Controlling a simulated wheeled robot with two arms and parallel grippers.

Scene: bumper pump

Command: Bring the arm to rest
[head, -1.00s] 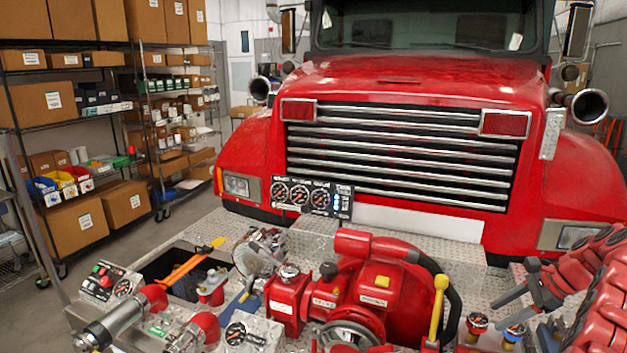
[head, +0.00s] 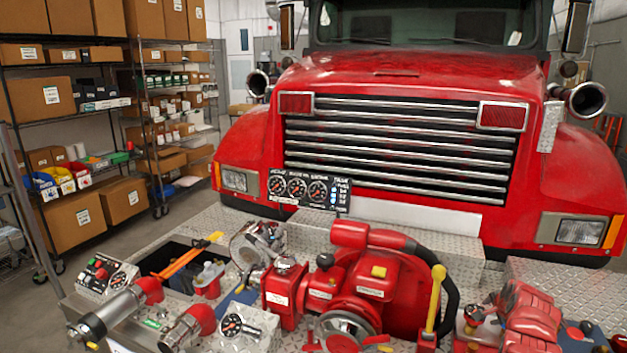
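My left arm and gripper are not in view. The red pump (head: 375,290) sits on the bumper at the centre front, with a yellow-handled lever (head: 436,298) upright at its right side.
A gauge panel (head: 308,190) stands at the back of the bumper (head: 570,285), before the red truck's grille (head: 400,150). Metal couplings (head: 110,312), a control box (head: 105,278) and an open well with an orange strap (head: 185,260) lie left. Shelves (head: 80,120) stand far left.

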